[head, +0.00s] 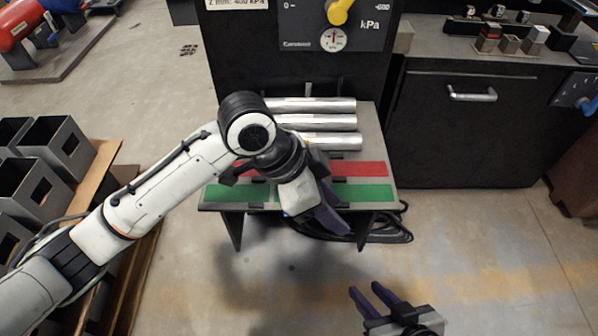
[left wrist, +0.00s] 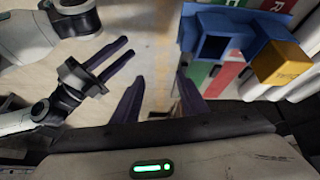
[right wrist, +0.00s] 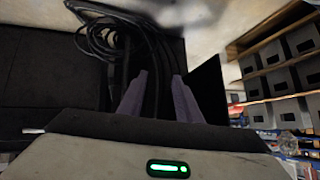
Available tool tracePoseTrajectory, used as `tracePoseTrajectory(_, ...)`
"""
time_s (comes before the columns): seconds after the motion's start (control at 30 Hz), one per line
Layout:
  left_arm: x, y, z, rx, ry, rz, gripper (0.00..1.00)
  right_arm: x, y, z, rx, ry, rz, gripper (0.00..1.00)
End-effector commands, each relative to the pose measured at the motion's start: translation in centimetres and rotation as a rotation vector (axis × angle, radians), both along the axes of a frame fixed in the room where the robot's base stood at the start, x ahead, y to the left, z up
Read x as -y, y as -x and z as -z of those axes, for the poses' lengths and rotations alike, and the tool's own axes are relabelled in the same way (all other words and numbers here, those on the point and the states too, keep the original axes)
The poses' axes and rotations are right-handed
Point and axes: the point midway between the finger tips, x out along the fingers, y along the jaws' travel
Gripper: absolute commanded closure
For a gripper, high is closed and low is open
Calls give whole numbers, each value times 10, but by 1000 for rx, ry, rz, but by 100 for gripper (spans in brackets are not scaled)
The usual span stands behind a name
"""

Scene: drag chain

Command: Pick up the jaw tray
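No thing in view is clearly marked as the jaw tray. A blue piece (left wrist: 240,35) with a square opening and a gold block (left wrist: 283,63) beside it shows in the left wrist view, over the bench strips; my left arm covers that spot in the head view. Small red, brown and silver blocks (head: 508,42) sit on the black cabinet at the upper right. My left gripper (head: 335,222) is open and empty over the bench's front edge, pointing down. My right gripper (head: 368,296) is open and empty, low, in front of the bench; it also shows in the left wrist view (left wrist: 125,55).
The bench (head: 378,140) holds several metal cylinders (head: 315,122), a red strip (head: 360,169) and a green strip (head: 362,193). Dark cables (head: 385,228) lie beneath. Grey bins (head: 52,147) stand at the left. The floor at the lower right is clear.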

Motion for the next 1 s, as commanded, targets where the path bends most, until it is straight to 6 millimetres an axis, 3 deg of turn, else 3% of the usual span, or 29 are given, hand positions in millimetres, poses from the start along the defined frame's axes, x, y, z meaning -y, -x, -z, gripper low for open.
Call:
tracePoseTrajectory(0.03, -10, -9, -18, 23, -65, 40, 60, 1, 1, -4, -1, 2, 2, 69)
tracePoseTrajectory(0.2, -44, -22, -55, 37, -263, 147, 60, 3, 3, -7, 6, 6, 6, 69)
tracePoseTrajectory(0.43, -72, -31, -84, 35, -399, 195, 60, 5, 4, -8, 11, 11, 8, 69)
tracePoseTrajectory(0.57, -74, -31, -76, 32, -409, 199, 60, 4, 4, -6, 13, 8, 10, 69)
tracePoseTrajectory(0.8, -69, -30, -40, 32, -406, 198, 60, 3, 3, -1, 19, -6, 16, 69)
tracePoseTrajectory(1.0, -66, -29, -26, 35, -405, 197, 60, 2, 3, 0, 24, -13, 20, 69)
